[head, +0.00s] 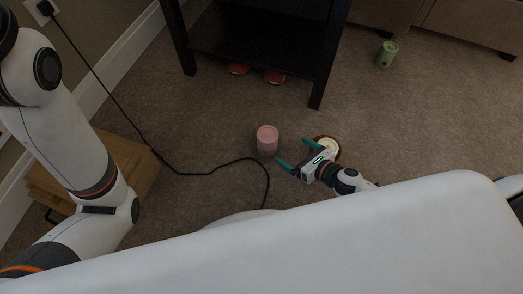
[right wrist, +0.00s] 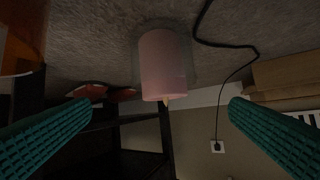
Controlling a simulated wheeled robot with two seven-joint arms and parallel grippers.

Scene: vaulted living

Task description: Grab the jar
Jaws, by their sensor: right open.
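The jar (head: 267,140) is a pink cylinder standing on the carpet near the middle of the head view. In the right wrist view the jar (right wrist: 163,65) looks pink inside a clear outer wall, and lies between and beyond the two fingers. My right gripper (head: 291,152) is open, with its green fingers to the right of the jar and pointing toward it. In the right wrist view the gripper (right wrist: 160,101) shows a wide gap, with neither finger touching the jar. My left arm comes in at the left, but its gripper is out of view.
A black table (head: 262,45) stands behind the jar, with red items (head: 273,77) under it. A black cord (head: 205,173) runs along the carpet beside the jar. A cream round item (head: 329,146) is partly behind my right gripper. A green can (head: 387,54) stands farther back.

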